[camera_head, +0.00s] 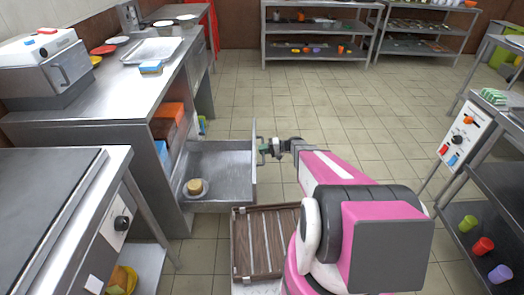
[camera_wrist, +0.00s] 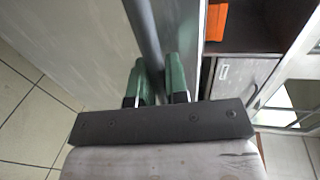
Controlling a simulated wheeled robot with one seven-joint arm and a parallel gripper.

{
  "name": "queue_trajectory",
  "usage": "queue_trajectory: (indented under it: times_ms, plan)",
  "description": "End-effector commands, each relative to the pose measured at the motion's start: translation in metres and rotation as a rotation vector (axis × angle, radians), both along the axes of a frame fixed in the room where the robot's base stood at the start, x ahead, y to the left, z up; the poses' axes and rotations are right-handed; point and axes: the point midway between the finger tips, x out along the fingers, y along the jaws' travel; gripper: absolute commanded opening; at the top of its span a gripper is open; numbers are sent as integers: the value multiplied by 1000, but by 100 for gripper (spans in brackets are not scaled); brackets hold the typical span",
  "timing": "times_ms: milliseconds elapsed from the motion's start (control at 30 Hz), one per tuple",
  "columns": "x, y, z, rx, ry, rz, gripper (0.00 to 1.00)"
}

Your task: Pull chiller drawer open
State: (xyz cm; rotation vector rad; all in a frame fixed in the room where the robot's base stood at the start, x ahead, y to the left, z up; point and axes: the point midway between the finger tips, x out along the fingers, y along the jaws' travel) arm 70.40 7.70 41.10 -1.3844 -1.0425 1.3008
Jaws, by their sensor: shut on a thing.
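The chiller drawer (camera_head: 217,161) is pulled out from the counter at the left, and its inside shows. A small round tan item on a dish (camera_head: 194,187) sits in it near the front left. My gripper (camera_head: 268,147) is at the drawer's outer front panel. In the wrist view my gripper's green fingers (camera_wrist: 158,82) are shut on the grey bar handle (camera_wrist: 146,35), one finger on each side. The drawer's front panel (camera_wrist: 85,40) fills the left of that view.
The steel counter (camera_head: 120,80) above holds a tray (camera_head: 152,51) and an appliance (camera_head: 46,66). A wooden slatted tray (camera_head: 264,242) is below the drawer, beside my arm. A shelf unit (camera_head: 473,215) stands at the right. Tiled floor (camera_head: 340,95) beyond is clear.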

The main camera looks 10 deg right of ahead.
Motion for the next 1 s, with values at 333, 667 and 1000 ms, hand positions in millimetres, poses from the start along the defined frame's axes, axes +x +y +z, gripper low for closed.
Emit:
queue_trajectory:
  times_ms: [333, 667, 1000]
  plan:
    - [0, 0, 0, 0, 0, 0, 38]
    - [-2, -30, 6, 0, -1, -3, 38]
    - [-6, -88, 18, -1, 0, -2, 38]
